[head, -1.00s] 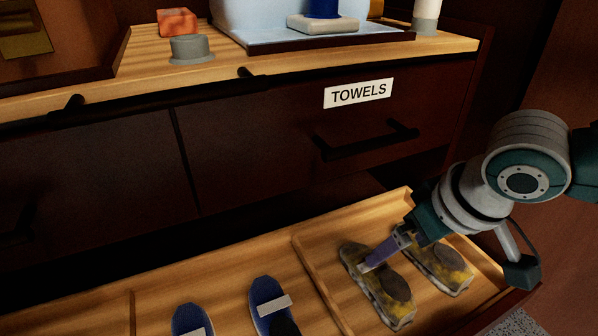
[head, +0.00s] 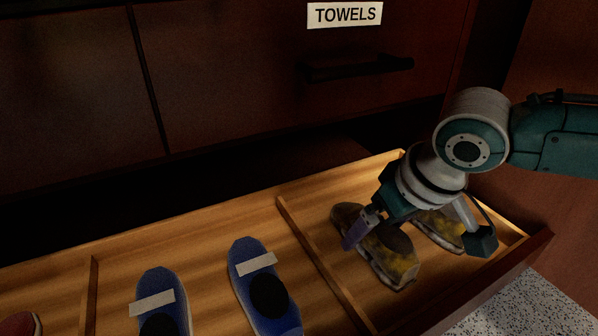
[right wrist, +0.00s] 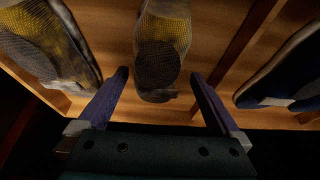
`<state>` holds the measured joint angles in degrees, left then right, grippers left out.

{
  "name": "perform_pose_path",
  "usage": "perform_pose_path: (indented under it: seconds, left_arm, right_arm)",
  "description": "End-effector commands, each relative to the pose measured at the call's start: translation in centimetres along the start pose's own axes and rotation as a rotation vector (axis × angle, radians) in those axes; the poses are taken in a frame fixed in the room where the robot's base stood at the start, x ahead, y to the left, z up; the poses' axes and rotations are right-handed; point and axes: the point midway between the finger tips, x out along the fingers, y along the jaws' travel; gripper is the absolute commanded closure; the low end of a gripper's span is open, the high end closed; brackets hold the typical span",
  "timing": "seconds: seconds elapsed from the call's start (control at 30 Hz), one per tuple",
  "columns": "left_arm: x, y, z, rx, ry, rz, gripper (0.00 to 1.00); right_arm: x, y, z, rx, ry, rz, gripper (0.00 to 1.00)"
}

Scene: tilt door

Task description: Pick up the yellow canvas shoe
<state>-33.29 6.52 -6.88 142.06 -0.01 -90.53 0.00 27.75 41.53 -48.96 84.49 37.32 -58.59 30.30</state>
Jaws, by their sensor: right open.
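Two yellow-and-grey canvas shoes lie side by side in the right compartment of the open drawer. The left one, the nearer yellow shoe (head: 396,264), has a dark round opening. The other yellow shoe (head: 438,228) lies to its right, partly hidden by my arm. My right gripper (head: 374,232) is open over the left yellow shoe, one purple finger by its left side; the other finger is hidden in the head view. In the right wrist view the yellow shoe (right wrist: 165,25) lies between the two spread fingers, apart from both. My left gripper is not in view.
A wooden divider (head: 316,252) separates the yellow shoes from two blue shoes (head: 258,285) on the left. A red shoe (head: 22,324) shows at the left edge. A shut drawer labelled TOWELS (head: 345,14), with a dark handle (head: 360,68), stands above and behind.

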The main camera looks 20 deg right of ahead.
Motion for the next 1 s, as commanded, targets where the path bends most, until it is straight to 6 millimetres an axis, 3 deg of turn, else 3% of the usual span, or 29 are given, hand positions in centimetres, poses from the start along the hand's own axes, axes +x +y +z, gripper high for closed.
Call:
perform_pose_path:
  seconds: [0.13, 0.9, 1.0]
  left_arm:
    - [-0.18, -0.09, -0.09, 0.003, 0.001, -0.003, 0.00]
    - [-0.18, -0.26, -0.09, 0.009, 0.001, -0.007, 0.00]
    - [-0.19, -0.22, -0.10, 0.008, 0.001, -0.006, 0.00]
  right_arm:
    - [-0.16, -0.01, -0.05, 0.000, 0.000, 0.000, 0.02]
    - [-0.15, -0.01, -0.03, 0.000, 0.000, 0.000, 0.89]
    - [-0.16, -0.01, -0.06, 0.000, 0.000, 0.000, 0.92]
